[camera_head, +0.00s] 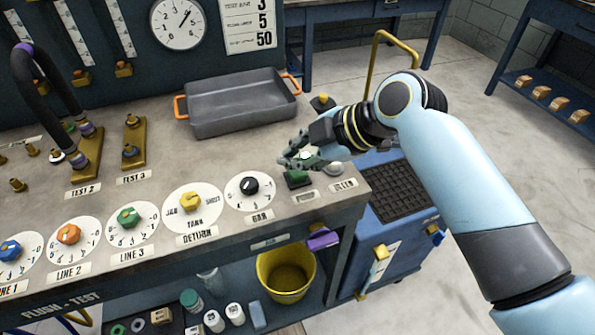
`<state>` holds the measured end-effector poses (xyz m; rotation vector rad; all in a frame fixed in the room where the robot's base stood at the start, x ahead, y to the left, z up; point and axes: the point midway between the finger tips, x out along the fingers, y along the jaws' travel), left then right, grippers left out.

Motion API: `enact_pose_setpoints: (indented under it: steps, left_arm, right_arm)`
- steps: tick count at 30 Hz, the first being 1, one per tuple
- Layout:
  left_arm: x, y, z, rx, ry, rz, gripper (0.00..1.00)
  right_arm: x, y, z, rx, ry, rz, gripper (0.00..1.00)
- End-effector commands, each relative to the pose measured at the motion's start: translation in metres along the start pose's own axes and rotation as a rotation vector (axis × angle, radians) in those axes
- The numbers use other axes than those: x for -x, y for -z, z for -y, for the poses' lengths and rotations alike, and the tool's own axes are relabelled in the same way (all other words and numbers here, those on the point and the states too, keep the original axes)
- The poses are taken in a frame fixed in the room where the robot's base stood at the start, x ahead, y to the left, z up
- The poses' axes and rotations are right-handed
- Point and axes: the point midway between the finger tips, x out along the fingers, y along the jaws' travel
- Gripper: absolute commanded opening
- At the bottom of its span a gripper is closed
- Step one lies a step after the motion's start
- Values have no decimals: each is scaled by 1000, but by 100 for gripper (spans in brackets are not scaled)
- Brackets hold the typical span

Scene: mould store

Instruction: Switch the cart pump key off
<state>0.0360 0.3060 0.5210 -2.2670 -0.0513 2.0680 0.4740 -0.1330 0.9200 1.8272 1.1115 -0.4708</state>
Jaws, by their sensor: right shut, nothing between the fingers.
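The blue cart (355,215) stands at the right end of the bench, with a dark grated top and a yellow handle (405,45). On its side is a white plate with a yellow key-like knob (381,253), probably the pump key; its setting is too small to read. My right gripper (290,160) is shut and empty. It is above the bench's right end, close to a green button (298,178); I cannot tell whether they touch. The cart's knob is lower and to the right of the gripper, clear of it. My left gripper is not in view.
The bench front carries dials, including a black knob (249,186) and a yellow knob (190,201). A purple handle (322,239) juts from the bench edge. A grey tray (240,110) lies behind the gripper. A yellow bucket (287,280) stands below. The floor at right is open.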

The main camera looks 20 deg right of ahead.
Motion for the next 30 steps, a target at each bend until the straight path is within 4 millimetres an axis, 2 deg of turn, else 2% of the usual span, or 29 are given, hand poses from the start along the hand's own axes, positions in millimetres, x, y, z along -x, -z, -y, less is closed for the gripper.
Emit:
enact_pose_setpoints:
  steps: [30]
  left_arm:
    - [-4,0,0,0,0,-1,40]
  right_arm:
    - [-6,-4,4,0,0,0,0]
